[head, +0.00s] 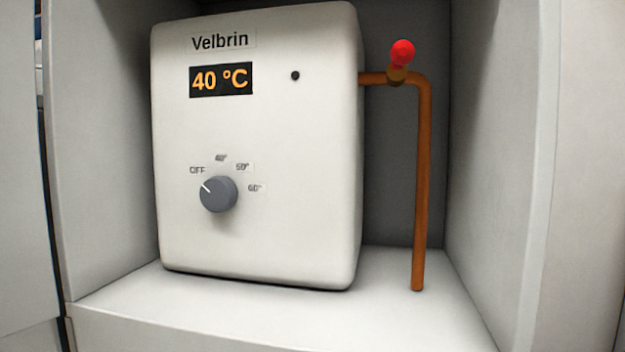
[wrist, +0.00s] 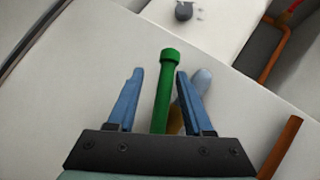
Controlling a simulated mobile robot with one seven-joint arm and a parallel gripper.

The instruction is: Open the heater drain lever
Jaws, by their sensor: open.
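In the wrist view a green lever (wrist: 165,85) with a wider round cap lies between the two blue fingers of my gripper (wrist: 159,73). The fingers are open, with a gap on each side of the lever. Its lower end is hidden by the gripper body, and a bit of brass shows beside it. In the head view the white Velbrin heater (head: 275,190) stands in a recess. A red-ended lever (head: 403,52) sits on a brass valve on its copper pipe, pointing up. My gripper and the green lever are not in the head view.
The heater's grey dial (head: 218,194) points toward OFF; its display (head: 221,80) reads 40 °C. The copper pipe (head: 424,180) runs down to the shelf (head: 390,320). Another copper pipe piece (wrist: 283,145) lies right of my gripper. A pale rounded thing (wrist: 200,80) shows behind the right finger.

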